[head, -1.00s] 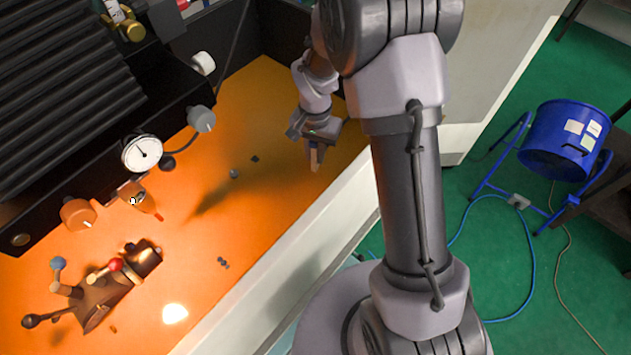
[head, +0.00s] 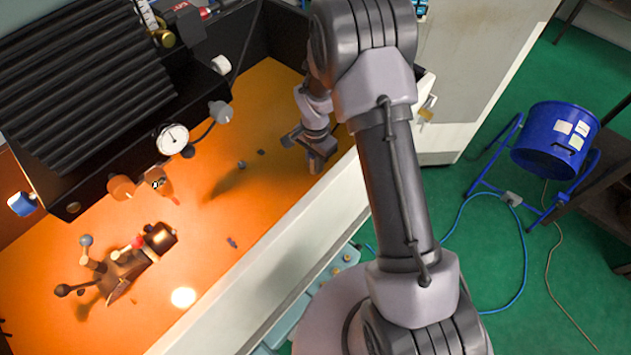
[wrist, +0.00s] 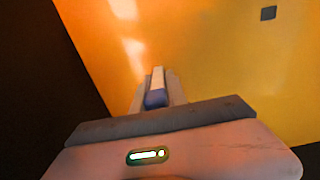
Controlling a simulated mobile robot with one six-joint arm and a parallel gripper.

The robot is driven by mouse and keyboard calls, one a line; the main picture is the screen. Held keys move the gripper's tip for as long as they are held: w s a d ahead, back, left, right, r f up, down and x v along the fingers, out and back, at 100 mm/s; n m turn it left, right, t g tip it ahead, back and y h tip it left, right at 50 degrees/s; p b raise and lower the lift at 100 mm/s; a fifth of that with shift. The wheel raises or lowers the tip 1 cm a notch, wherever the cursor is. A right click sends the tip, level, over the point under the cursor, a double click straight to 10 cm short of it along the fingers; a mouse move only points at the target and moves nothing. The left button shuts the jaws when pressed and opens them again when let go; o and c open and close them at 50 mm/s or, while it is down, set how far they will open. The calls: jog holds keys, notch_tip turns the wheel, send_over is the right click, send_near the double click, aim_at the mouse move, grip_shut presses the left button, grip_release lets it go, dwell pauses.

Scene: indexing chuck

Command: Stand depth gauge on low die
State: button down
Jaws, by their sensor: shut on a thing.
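My gripper (head: 316,166) hangs over the right end of the orange-lit bed in the head view. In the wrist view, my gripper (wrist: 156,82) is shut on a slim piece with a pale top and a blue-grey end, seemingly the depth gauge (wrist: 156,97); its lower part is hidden. One small dark square block (wrist: 268,13) lies on the orange surface, apart from the gripper, at the wrist view's upper right. In the head view small dark blocks lie left of the gripper, one (head: 261,152) nearer and one (head: 241,164) further left. I cannot tell which is the low die.
Another small dark piece (head: 232,242) lies nearer the front of the bed. A dial gauge (head: 172,139) and knobs stand along the black machine side. A lever fixture (head: 125,265) is at lower left. A pale front wall (head: 285,240) borders the bed.

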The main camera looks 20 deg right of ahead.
notch_tip(320, 180, down, 5)
jog(key=shift+f, duration=0.1)
jog(key=shift+w, duration=0.15)
jog(key=shift+f+b, duration=0.2)
jog(key=shift+b, duration=0.15)
jog(key=c, duration=1.3)
grip_release()
jog(key=shift+c, duration=0.2)
jog(key=shift+r, duration=0.1)
